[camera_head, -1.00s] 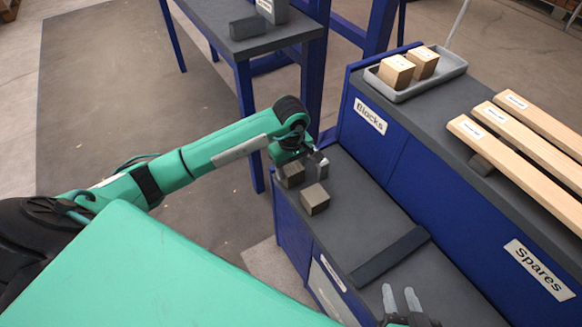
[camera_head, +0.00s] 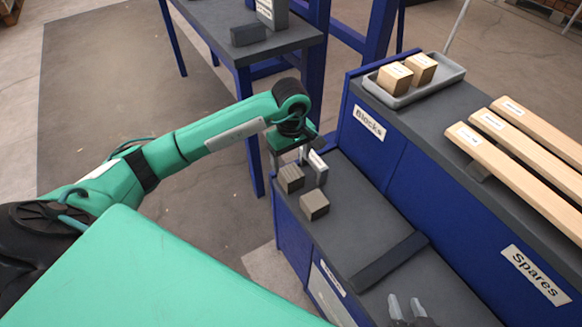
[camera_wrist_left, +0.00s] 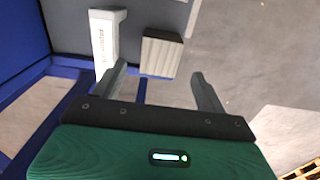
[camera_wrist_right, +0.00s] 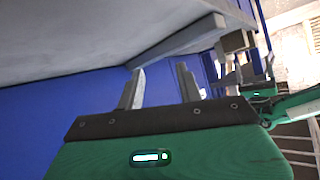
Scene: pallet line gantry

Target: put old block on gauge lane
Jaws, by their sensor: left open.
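Two weathered grey-brown blocks stand at the far end of the low dark bench (camera_head: 350,225) in the head view: one block (camera_head: 290,179) at the far left edge, the other block (camera_head: 314,206) nearer. A labelled pale upright piece (camera_head: 318,168) stands beside the far block. My left gripper (camera_head: 308,152) is open and empty just above them. In the left wrist view, a block (camera_wrist_left: 160,52) and the labelled piece (camera_wrist_left: 103,42) lie beyond its fingertips. My right gripper (camera_head: 407,307) is open and empty over the bench's near part. I cannot read which surface is the gauge lane.
A dark bar (camera_head: 390,260) crosses the low bench. A raised blue counter right holds a grey tray (camera_head: 440,80) with two fresh wooden blocks (camera_head: 395,78) and several planks (camera_head: 520,165). A back table (camera_head: 215,33) carries a dark block (camera_head: 248,35) and a labelled grey piece (camera_head: 272,12).

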